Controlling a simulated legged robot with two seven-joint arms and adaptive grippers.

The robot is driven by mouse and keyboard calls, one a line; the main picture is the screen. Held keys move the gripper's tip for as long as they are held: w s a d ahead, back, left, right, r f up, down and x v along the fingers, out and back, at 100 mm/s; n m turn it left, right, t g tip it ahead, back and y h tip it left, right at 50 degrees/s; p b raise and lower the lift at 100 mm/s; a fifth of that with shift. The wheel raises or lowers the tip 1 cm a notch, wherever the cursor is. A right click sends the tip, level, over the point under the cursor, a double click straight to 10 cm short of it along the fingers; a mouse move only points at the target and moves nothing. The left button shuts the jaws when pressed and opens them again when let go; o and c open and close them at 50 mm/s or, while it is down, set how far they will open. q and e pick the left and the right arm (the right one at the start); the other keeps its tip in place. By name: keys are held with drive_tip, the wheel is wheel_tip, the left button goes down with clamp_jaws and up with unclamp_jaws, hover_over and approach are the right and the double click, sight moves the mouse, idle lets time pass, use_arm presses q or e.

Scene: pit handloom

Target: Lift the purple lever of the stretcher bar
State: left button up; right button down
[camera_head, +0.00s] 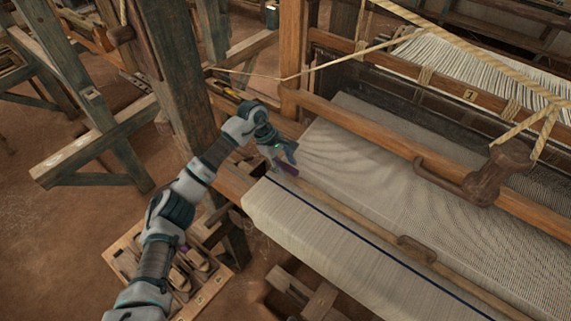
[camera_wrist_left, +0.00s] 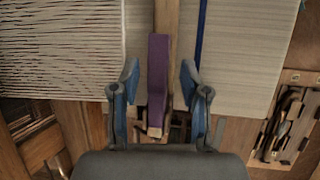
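The stretcher bar (camera_head: 345,211) is a thin wooden bar lying across the pale cloth, and it also shows at the top of the left wrist view (camera_wrist_left: 166,16). Its purple lever (camera_wrist_left: 158,78) lies lengthwise along the bar's end in the left wrist view. In the head view only a small purple part (camera_head: 289,169) shows by my gripper. My left gripper (camera_head: 285,160) is at that end of the bar. In the left wrist view its two blue fingers (camera_wrist_left: 160,70) are open on either side of the lever, with gaps visible. My right gripper is not in view.
A thick wooden post (camera_head: 183,75) stands close behind my left arm. The cloth roll (camera_head: 300,225) with a dark blue stripe is in front of the bar. A wooden tool tray (camera_head: 210,289) lies below left. A beam with a brown handle (camera_head: 447,177) is right.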

use_arm(q)
clamp_jaws()
drive_tip(key=shift+d, duration=0.15)
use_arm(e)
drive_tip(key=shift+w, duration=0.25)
